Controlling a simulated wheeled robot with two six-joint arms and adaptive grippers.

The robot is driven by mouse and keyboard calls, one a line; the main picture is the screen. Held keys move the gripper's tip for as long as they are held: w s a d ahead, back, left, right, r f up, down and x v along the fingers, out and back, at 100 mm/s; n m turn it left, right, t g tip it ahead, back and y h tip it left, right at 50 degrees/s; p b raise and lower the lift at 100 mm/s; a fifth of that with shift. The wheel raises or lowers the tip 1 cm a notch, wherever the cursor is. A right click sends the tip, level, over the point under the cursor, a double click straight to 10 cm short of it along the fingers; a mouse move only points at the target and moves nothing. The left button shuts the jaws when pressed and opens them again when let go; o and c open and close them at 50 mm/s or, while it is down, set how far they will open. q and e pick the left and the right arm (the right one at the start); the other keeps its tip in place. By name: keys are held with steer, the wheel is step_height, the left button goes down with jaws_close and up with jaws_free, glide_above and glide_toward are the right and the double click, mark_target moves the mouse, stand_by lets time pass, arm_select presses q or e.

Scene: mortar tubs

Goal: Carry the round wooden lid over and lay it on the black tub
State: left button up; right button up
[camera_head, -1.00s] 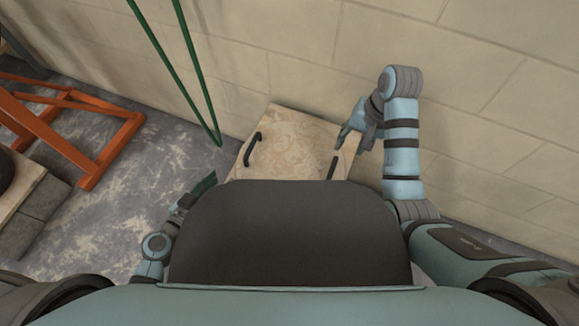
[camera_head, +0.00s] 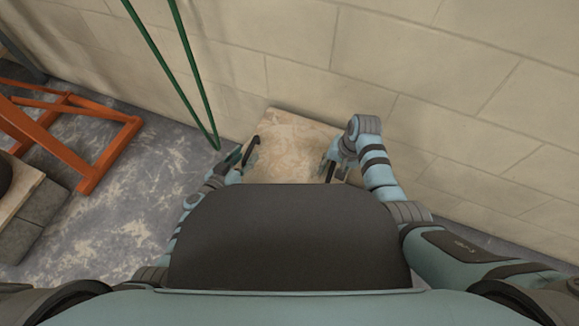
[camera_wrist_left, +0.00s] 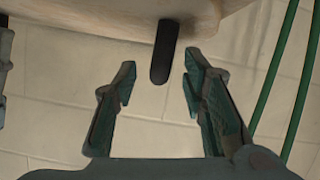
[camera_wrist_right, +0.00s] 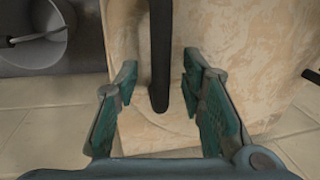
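The pale wooden lid (camera_head: 292,146) lies near the wall, with a black bar handle on each side; my body hides its near part. In the right wrist view a curved edge shows on the wood (camera_wrist_right: 245,60). My left gripper (camera_head: 246,162) is open at the left handle (camera_head: 252,148); the handle's end (camera_wrist_left: 163,62) shows between and just beyond the fingertips. My right gripper (camera_head: 328,160) is open, with the right handle (camera_wrist_right: 160,60) between its fingers. I cannot tell whether either finger touches. At the far left, a dark rounded thing (camera_head: 4,176) is cut off; it may be the black tub.
The dark thing sits on a pale board (camera_head: 24,190) over grey blocks (camera_head: 42,210). An orange metal frame (camera_head: 105,160) stands nearby. A green hose or cord (camera_head: 180,75) hangs along the block wall (camera_head: 300,60). Bare concrete floor (camera_head: 130,215) lies between.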

arm_select(q)
steer(key=shift+w, duration=0.15)
arm_select(e)
steer(key=shift+f, duration=0.15)
arm_select(q)
steer(key=shift+c, duration=0.4)
arm_select(e)
steer(key=shift+c, duration=0.3)
arm_select(q)
jaws_close()
arm_select(e)
jaws_close()
